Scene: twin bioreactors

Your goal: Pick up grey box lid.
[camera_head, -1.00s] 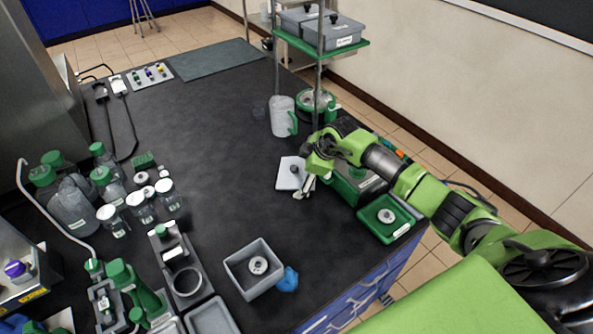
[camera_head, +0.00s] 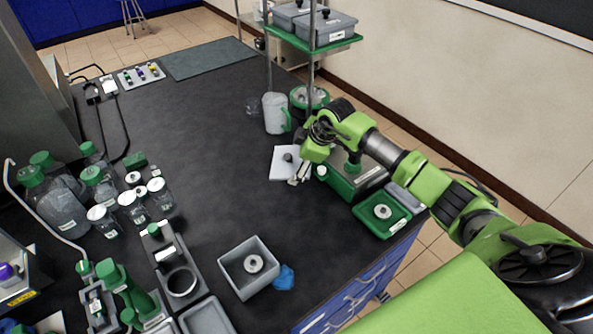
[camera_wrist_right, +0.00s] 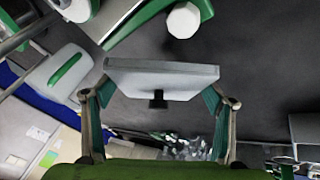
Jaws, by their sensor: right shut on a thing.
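The grey box lid (camera_head: 280,166), a pale flat plate with a dark knob, is at the right middle of the black bench in the head view. My right gripper (camera_head: 299,178) is at its right edge. In the right wrist view the lid (camera_wrist_right: 160,76) sits between the two fingers of my right gripper (camera_wrist_right: 158,105), which are shut on it, with its black knob toward the camera. Whether the lid clears the bench is hard to tell. The open grey box (camera_head: 232,272) stands near the front with a round pale item inside. My left gripper is not in view.
A mug (camera_head: 274,112) and a green-rimmed round container (camera_head: 308,97) stand behind the lid by the rack posts. A green tray (camera_head: 398,225) and a green-and-grey device (camera_head: 352,180) are to the right. Bottles crowd the left; the bench middle is clear.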

